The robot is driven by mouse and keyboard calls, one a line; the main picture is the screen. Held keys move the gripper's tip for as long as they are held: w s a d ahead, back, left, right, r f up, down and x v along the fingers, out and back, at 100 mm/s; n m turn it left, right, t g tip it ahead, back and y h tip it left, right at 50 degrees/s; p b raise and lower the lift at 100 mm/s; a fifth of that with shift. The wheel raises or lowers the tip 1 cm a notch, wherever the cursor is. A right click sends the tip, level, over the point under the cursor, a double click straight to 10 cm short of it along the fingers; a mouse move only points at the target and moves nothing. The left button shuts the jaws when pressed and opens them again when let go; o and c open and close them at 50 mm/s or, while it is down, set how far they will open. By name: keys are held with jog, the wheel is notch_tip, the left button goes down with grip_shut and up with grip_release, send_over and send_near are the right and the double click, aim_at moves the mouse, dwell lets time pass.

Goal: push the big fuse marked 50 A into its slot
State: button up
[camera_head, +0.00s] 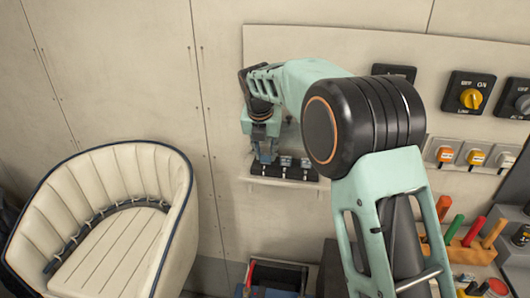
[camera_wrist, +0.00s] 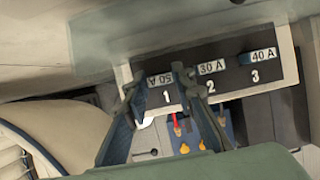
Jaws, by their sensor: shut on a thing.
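The fuse block (camera_wrist: 263,76) is dark, with white numbers 1, 2 and 3 on its face. It is also on the wall in the head view (camera_head: 287,172). The fuse marked 50 A (camera_wrist: 160,79) is at number 1, between the fingertips of my gripper (camera_wrist: 156,86). My gripper, also in the head view (camera_head: 264,148), is shut on this fuse at the block's left end. How deep the fuse sits is hidden. The fuse marked 30 A (camera_wrist: 211,67) is at number 2, and the blue-sided fuse marked 40 A (camera_wrist: 259,56) is at number 3.
A pale ledge (camera_wrist: 290,55) borders the block. Rotary switches (camera_head: 468,92) and smaller switches (camera_head: 475,155) are on the wall panel to the right. Coloured tool handles (camera_head: 470,230) stand below them. A cream seat (camera_head: 105,225) is at left. An open bin (camera_head: 277,275) lies below.

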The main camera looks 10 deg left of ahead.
jog(key=o, duration=0.7)
jog(key=shift+f, duration=0.15)
jog(key=shift+r, duration=0.4)
jog(key=v, duration=1.1)
jog(key=shift+s+r+b, duration=0.15)
jog(key=shift+r+b, duration=0.15)
jog(key=shift+r, duration=0.05)
